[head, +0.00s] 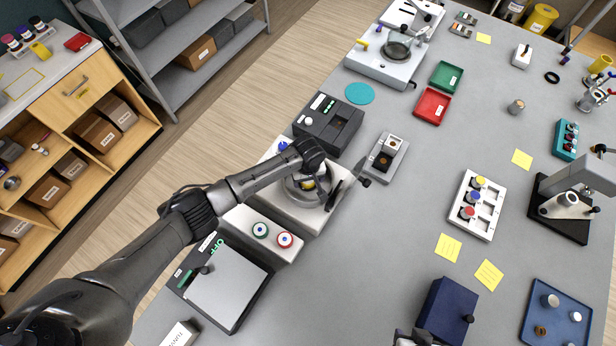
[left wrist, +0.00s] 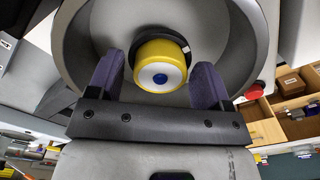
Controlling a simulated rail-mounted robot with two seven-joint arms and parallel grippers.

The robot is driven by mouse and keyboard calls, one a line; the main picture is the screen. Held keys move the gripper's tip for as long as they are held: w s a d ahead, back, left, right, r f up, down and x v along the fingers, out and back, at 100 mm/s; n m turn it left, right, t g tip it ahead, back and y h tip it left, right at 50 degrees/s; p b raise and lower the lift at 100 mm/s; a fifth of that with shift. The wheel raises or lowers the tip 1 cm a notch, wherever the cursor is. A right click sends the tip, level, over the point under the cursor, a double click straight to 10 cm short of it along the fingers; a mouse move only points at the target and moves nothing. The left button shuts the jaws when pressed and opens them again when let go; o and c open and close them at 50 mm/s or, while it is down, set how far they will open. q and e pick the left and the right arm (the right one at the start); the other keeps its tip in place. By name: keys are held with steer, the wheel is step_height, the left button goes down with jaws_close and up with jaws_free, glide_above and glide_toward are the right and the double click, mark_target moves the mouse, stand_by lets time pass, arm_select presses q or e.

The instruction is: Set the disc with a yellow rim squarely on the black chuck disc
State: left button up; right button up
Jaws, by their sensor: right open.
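The disc with a yellow rim (left wrist: 160,66) has a white face with a blue centre dot. It sits inside a grey bowl (left wrist: 240,45), against the black chuck disc (left wrist: 185,47), whose edge shows around it; the disc looks slightly off-centre, but I cannot tell if it is fully square. My left gripper (left wrist: 160,80) reaches into the bowl with one finger on each side of the disc, with narrow gaps showing. In the head view my left gripper (head: 309,183) partly hides the disc. My right gripper (head: 415,337) is open at the bottom edge, mostly cut off.
The bowl is in a white machine (head: 310,215) with green and red buttons beside it. A dark instrument (head: 330,122) stands behind, and a small grey device (head: 388,157) to the right. A white rack (head: 487,222) holds coloured pieces.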

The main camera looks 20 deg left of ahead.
arm_select(q)
steer(key=shift+o, duration=0.6)
steer(key=shift+r, duration=0.1)
step_height(320, 180, up, 14)
steer(key=shift+b, duration=0.3)
stand_by(0.3)
